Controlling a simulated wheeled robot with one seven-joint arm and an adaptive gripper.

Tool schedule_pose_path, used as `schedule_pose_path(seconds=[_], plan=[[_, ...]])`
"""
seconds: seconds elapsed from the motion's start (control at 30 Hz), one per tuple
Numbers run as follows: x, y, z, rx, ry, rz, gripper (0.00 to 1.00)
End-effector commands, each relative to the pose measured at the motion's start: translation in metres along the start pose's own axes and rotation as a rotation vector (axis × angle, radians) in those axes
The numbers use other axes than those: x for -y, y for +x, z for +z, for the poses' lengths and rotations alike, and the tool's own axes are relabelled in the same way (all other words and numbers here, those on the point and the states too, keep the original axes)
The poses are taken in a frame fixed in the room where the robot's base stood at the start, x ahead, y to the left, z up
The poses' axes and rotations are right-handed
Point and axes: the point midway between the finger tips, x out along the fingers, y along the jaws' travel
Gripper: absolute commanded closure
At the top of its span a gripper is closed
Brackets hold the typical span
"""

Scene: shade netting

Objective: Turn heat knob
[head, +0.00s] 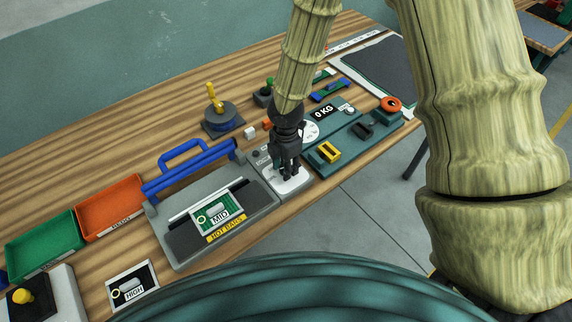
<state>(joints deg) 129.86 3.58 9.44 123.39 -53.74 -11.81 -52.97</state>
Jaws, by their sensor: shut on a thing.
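My gripper (287,172) points down over a small grey control box (294,198) beside the press. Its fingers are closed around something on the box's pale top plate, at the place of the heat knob. The knob itself is hidden by the fingers, so I cannot see its setting. A white round dial (310,132) shows just behind the gripper. The grey press (175,246) with a blue handle (190,165) stands to the left. On it lies a green sample card marked MID (219,218), above a yellow HOT BARS label (226,230).
A teal scale reading 0 KG (323,112) and a teal fixture with a yellow block (328,152) stand close on the right. Red (112,204) and green (44,243) trays lie left. A HIGH card (133,286) lies at the front. Bare wood is at the back left.

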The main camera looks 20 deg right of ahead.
Motion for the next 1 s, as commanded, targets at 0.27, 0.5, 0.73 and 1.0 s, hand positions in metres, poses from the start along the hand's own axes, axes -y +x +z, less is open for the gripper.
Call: schedule_pose_path(seconds=[0.27, 0.5, 0.73, 1.0], plan=[[-0.0001, 0.0001, 0.0, 0.001, 0.104, 0.0, 0.9], [-0.0002, 0.0004, 0.0002, 0.001, 0.299, 0.0, 0.9], [-0.0001, 0.0004, 0.0002, 0.001, 0.518, 0.0, 0.9], [-0.0005, 0.0001, 0.0001, 0.001, 0.775, 0.001, 0.9]])
